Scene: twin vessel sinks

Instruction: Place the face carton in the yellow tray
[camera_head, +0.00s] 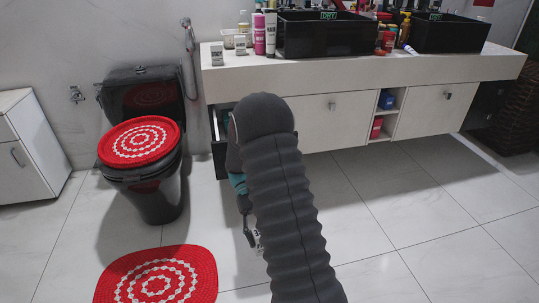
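My gripper (251,237) hangs low in front of the vanity, left of my dark ribbed arm, which hides part of it. A small whitish patch with dark marks shows at its fingertips; I cannot tell whether it is a held carton. Two small white cartons with dark labels, one at the left end of the counter (217,54) and one just right of it (240,44), stand upright, well above and apart from my gripper. Their print is too small to read, so I cannot tell which is the face carton. No yellow tray is visible.
A black toilet (158,195) with a red cover and a red mat (158,278) are at left.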

